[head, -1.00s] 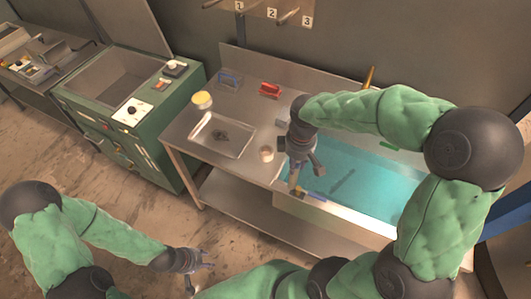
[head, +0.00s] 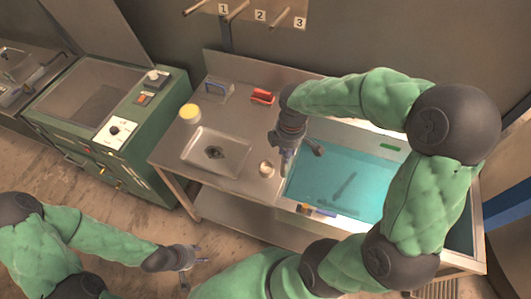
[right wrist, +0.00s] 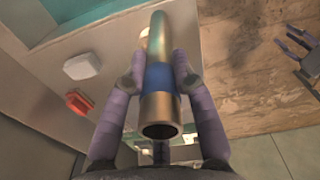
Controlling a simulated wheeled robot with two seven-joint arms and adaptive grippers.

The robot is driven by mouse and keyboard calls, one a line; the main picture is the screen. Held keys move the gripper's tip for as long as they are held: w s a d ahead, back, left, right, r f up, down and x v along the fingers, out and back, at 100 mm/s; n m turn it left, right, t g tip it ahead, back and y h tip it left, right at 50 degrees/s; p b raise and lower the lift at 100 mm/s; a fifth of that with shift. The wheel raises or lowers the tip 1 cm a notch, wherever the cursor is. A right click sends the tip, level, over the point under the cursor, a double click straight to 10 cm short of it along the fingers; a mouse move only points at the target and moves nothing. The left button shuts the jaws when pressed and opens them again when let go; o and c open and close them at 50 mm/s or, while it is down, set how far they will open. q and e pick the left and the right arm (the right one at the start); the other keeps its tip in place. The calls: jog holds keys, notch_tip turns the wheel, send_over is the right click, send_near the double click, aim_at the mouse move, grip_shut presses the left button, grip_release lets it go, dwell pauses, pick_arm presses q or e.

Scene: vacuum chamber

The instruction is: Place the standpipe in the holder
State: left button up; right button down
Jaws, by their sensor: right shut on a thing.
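The standpipe is a brass-coloured tube with a blue band (right wrist: 159,78). In the right wrist view it lies between both fingers of my right gripper (right wrist: 158,80), which is shut on it, and its open end faces the camera. In the head view my right gripper (head: 290,155) is above the bench by the tank's left edge; the tube is hard to make out there. My left gripper (head: 197,267) is low at the left, over the floor, empty, fingers apart; it also shows in the right wrist view (right wrist: 293,45). I cannot tell for certain which thing is the holder.
A wall panel (head: 290,8) has pegs numbered 1, 2 and 3. A water-filled tank (head: 375,205) is at the right.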

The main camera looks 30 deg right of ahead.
jog(key=w+a+f, duration=0.1)
jog(key=w+f, duration=0.8)
jog(key=f, duration=0.2)
jog(key=shift+w+a, duration=0.35)
jog(key=shift+w, duration=0.05)
jog(key=shift+f, duration=0.15)
jog(key=c, duration=1)
grip_release()
jog(key=shift+f, duration=0.1)
notch_tip(320, 180, up, 12)
jog(key=shift+r, duration=0.2)
